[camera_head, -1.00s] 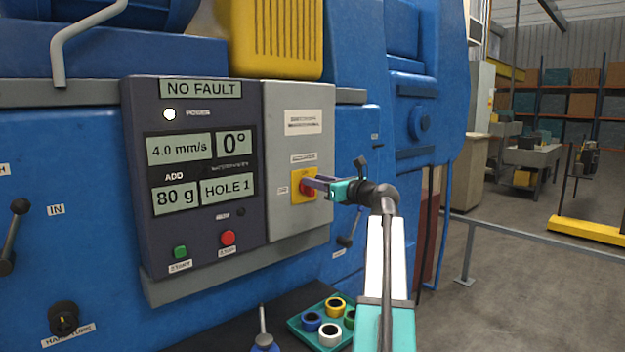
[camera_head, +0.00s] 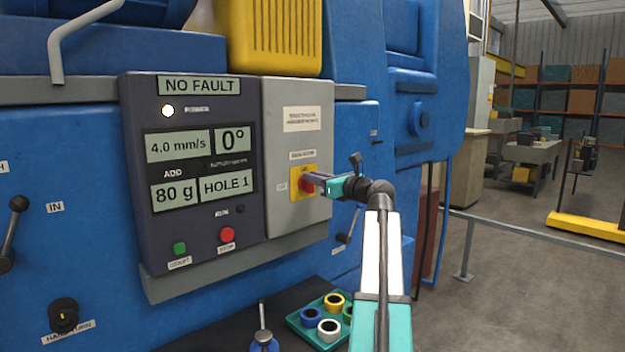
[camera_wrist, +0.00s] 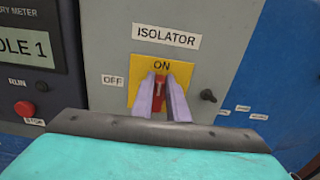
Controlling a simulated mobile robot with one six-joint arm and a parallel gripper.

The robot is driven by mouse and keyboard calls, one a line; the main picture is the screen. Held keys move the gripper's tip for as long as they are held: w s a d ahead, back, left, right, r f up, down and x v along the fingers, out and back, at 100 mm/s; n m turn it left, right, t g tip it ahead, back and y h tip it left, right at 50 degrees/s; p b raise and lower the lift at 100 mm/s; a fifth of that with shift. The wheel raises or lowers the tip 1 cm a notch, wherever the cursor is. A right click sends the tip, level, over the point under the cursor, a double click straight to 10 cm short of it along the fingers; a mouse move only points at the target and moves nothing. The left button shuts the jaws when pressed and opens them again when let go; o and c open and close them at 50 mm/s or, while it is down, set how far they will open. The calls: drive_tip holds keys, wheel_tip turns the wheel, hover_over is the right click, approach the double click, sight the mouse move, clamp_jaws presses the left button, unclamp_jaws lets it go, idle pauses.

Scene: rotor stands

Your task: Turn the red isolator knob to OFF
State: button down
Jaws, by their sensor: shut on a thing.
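The red isolator knob (camera_wrist: 160,82) sits on a yellow plate (camera_wrist: 178,66) on the grey panel. The word ON is above it and an OFF label (camera_wrist: 113,80) is to its left. In the wrist view the knob stands upright, with its white mark toward ON. My gripper (camera_wrist: 163,92) is shut on the knob, one finger on each side. In the head view my gripper (camera_head: 314,181) reaches the yellow plate from the right and hides part of the knob.
A dark control box (camera_head: 190,235) left of the panel reads NO FAULT, with a green and a red button (camera_head: 227,234). A green tray (camera_head: 296,318) with several coloured rings lies below. Open floor is at the right.

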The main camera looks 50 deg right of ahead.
drive_tip(key=shift+w+a+n, duration=0.1)
drive_tip(key=shift+n, duration=0.2)
drive_tip(key=n+b, duration=0.2)
drive_tip(key=a+n+b, duration=0.1)
drive_tip(key=n, duration=0.2)
drive_tip(key=n+b, duration=0.2)
drive_tip(key=shift+a+f+n+b, duration=0.3)
drive_tip(key=shift+f+n+b, duration=0.05)
drive_tip(key=shift+f+n, duration=0.05)
drive_tip(key=n+b, duration=0.1)
drive_tip(key=n, duration=0.1)
drive_tip(key=n+b, duration=0.1)
drive_tip(key=b, duration=0.1)
drive_tip(key=f+n+b, duration=0.1)
drive_tip(key=n, duration=0.1)
drive_tip(key=shift+w+a+n+b, duration=0.1)
drive_tip(key=shift+a+n+b, duration=0.2)
drive_tip(key=shift+b, duration=0.05)
drive_tip(key=shift+a+f+n+b, duration=0.1)
drive_tip(key=shift+f+n+b, duration=0.05)
drive_tip(key=shift+n+b, duration=0.75)
drive_tip(key=shift+f+n+b, duration=0.1)
drive_tip(key=shift+n+b, duration=0.6)
drive_tip(key=shift+n, duration=0.3)
drive_tip(key=c, duration=1.7)
unclamp_jaws()
drive_tip(key=shift+f, duration=0.1)
